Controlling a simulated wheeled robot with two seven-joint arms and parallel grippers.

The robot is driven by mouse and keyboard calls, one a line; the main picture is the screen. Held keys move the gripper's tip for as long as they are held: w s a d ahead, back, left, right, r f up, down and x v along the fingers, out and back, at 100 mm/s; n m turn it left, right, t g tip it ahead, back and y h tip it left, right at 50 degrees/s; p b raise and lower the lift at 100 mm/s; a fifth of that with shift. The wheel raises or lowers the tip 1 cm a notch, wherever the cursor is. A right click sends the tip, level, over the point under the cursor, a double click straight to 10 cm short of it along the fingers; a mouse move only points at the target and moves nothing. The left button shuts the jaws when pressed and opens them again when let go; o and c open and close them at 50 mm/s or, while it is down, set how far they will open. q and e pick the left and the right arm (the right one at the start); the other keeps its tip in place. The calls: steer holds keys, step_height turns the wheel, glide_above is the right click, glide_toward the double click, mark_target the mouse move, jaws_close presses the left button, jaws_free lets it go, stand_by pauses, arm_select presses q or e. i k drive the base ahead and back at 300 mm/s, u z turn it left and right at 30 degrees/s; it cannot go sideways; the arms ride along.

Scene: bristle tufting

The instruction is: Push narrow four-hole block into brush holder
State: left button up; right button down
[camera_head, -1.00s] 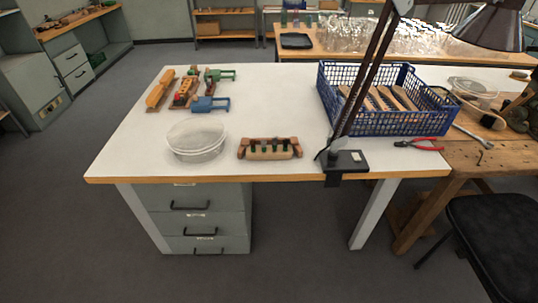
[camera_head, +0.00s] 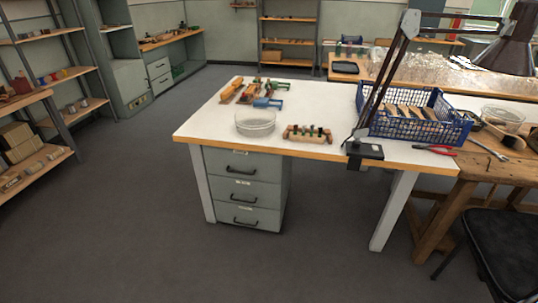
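The likely brush holder (camera_head: 307,134) is a wooden piece with dark green parts in it, near the front edge of the white table (camera_head: 205,122). To its left stands a round clear bowl (camera_head: 255,123). Behind the bowl lie several small wooden pieces, among them a yellowish one (camera_head: 232,91) and a blue tool (camera_head: 267,103). I cannot tell which piece, if any, is the narrow four-hole block at this size. Neither of my grippers is in view.
A blue crate (camera_head: 421,129) with wooden brush bodies stands on the table's right part. A lamp clamp (camera_head: 364,150) sits at the front edge beside red pliers (camera_head: 436,149). A dark chair (camera_head: 500,245) stands at the right. Open floor (camera_head: 110,220) lies at the front left.

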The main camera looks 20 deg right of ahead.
mark_target(307, 139)
steer(key=u, duration=0.75)
steer(key=i, duration=1.85)
steer(key=z, duration=0.45)
steer(key=i, duration=0.75)
steer(key=z, duration=1.2)
steer(key=i, duration=0.7)
steer(key=z, duration=0.7)
